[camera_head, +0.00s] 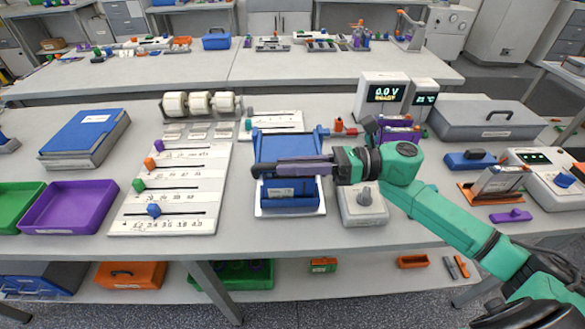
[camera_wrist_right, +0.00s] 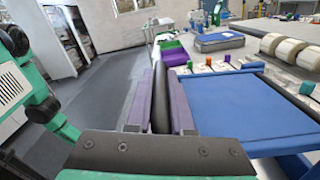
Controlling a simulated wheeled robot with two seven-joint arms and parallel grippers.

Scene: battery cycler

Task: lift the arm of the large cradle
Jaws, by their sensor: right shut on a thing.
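The large cradle is blue, with a flat panel (camera_head: 287,146) at its back and a blue block (camera_head: 291,200) at its front. It stands on a white base plate at the middle of the bench. My right gripper (camera_head: 260,169) reaches in from the right, its purple fingers lying across the cradle's front. In the right wrist view the blue panel (camera_wrist_right: 262,107) lies right of the fingers. There the fingers (camera_wrist_right: 160,95) are shut on a dark rounded bar (camera_wrist_right: 161,105), seemingly the cradle arm's handle. The fingers hide part of the cradle. My left gripper is not in view.
A grey box with a knob (camera_head: 362,208) stands close right of the cradle, under my right wrist. A white slider board (camera_head: 180,180) lies left, with purple (camera_head: 68,230) and green trays beyond. White rolls (camera_head: 200,103) and a voltage display (camera_head: 383,92) stand behind.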

